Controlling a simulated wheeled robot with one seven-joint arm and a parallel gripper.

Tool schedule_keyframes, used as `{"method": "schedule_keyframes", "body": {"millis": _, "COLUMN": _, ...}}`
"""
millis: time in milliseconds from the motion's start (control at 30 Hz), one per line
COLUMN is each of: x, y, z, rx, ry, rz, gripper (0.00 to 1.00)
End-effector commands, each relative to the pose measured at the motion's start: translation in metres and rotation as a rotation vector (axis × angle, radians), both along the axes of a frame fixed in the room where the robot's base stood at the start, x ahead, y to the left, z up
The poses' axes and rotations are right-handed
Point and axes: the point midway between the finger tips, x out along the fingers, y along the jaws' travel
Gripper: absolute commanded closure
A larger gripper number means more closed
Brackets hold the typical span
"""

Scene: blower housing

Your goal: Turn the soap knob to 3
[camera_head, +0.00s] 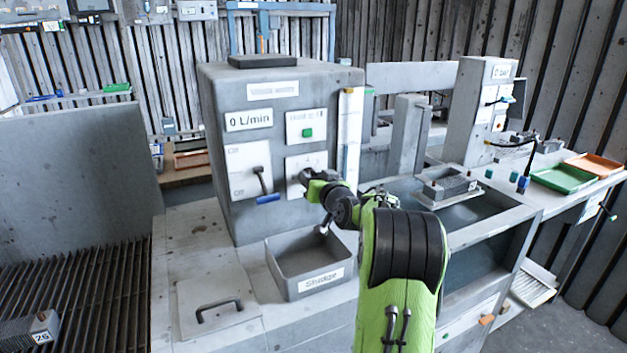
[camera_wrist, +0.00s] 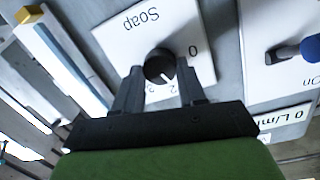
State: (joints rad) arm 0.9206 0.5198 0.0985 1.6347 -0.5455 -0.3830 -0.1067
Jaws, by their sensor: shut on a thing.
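The soap knob (camera_wrist: 157,64) is a round black knob on a white plate marked "Soap" (camera_wrist: 150,28), which appears upside down in the wrist view. A 0, a 2 and a partly covered 3 show around the knob; any 1 is hidden. The knob's white pointer line points down and slightly right in that view, roughly toward the 2. My gripper (camera_wrist: 160,75) is shut on the knob, one finger on each side. In the head view my gripper (camera_head: 308,179) is at the white soap plate (camera_head: 306,162) and hides the knob.
A blue-handled lever (camera_head: 264,190) stands close left of the soap plate. A green button (camera_head: 307,132) is above it. The grey "Sludge" bin (camera_head: 290,287) lies below my wrist. A water-filled basin (camera_head: 470,214) is to the right of my arm.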

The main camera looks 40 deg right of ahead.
Motion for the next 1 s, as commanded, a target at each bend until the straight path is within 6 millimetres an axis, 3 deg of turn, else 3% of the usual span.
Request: {"method": "schedule_keyframes", "body": {"millis": 1000, "x": -0.0015, "y": -0.0043, "z": -0.0013, "rx": 0.898, "ry": -0.26, "rz": -0.003, "gripper": 0.9}}
